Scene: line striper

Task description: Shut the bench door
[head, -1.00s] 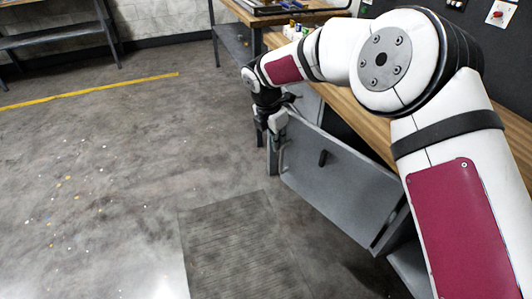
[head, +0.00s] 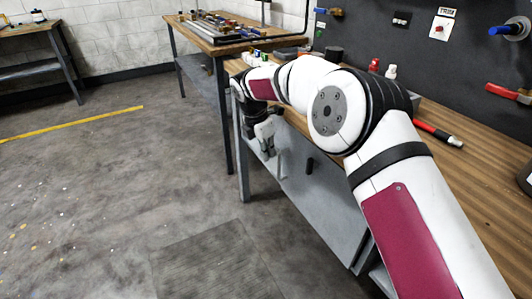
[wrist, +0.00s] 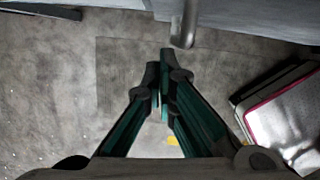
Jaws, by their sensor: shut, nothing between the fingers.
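The bench door (head: 325,205) is a grey panel below the wooden bench top, with a dark knob (head: 309,166) on its face. It seems to stand at an angle to the bench front, but I cannot tell how wide the gap is. My gripper (head: 266,148) is at the door's far left end, partly hidden by my arm. In the wrist view my gripper (wrist: 161,85) has its fingers together and empty, with the floor below. A metal bar handle (wrist: 184,28) is just beyond the fingertips, apart from them, and the door (wrist: 245,15) runs along the top.
The wooden bench top (head: 470,170) carries a red marker-like tool (head: 438,132) and small bottles. A dark tool panel (head: 420,60) stands behind. Another workbench (head: 215,35) is at the back. The floor (head: 110,190) on the left is clear, with a ridged mat (head: 215,265).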

